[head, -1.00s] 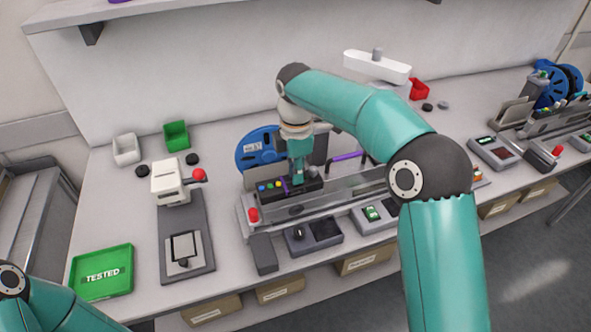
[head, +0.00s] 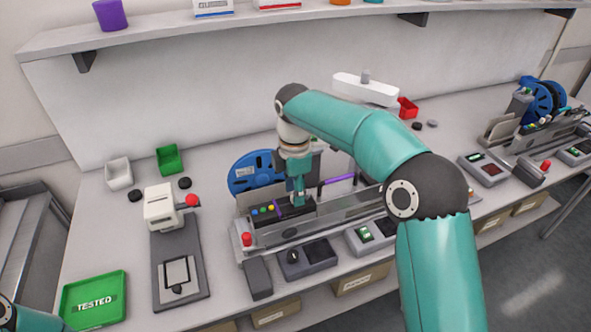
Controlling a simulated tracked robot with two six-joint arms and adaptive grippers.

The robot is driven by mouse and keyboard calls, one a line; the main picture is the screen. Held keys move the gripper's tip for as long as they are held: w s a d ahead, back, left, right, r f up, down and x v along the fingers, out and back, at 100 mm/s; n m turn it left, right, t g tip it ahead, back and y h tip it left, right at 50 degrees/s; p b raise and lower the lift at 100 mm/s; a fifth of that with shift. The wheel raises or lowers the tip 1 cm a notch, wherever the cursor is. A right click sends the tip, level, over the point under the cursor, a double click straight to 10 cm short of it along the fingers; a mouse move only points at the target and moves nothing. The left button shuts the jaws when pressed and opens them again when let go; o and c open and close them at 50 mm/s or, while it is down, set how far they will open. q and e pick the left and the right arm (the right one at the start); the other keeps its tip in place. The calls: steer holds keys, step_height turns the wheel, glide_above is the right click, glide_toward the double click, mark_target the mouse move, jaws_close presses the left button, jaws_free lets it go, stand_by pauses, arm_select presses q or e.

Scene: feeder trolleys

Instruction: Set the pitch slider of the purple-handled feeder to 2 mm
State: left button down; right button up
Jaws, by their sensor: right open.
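The purple-handled feeder (head: 341,209) lies on the bench in the middle, with its purple handle (head: 338,180) partly behind my right arm. A blue reel (head: 254,172) stands at its back. Its black panel (head: 259,219) carries several coloured buttons and a purple strip. My right gripper (head: 297,199) points down at the panel's right end, just by the purple strip. It is open, and whether it touches anything cannot be told. The pitch slider and its marks are too small to make out. My left arm shows only at the lower left edge; its gripper is out of view.
A press-like device with a red knob (head: 192,200) and a green TESTED tray (head: 94,300) stand at left. Small dark boxes (head: 307,258) line the feeder's front. Another feeder with a blue reel (head: 541,99) is far right. A shelf (head: 250,24) overhangs the back.

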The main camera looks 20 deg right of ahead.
step_height(320, 180, up, 11)
stand_by(0.4)
steer(key=shift+s+f, duration=0.1)
stand_by(0.4)
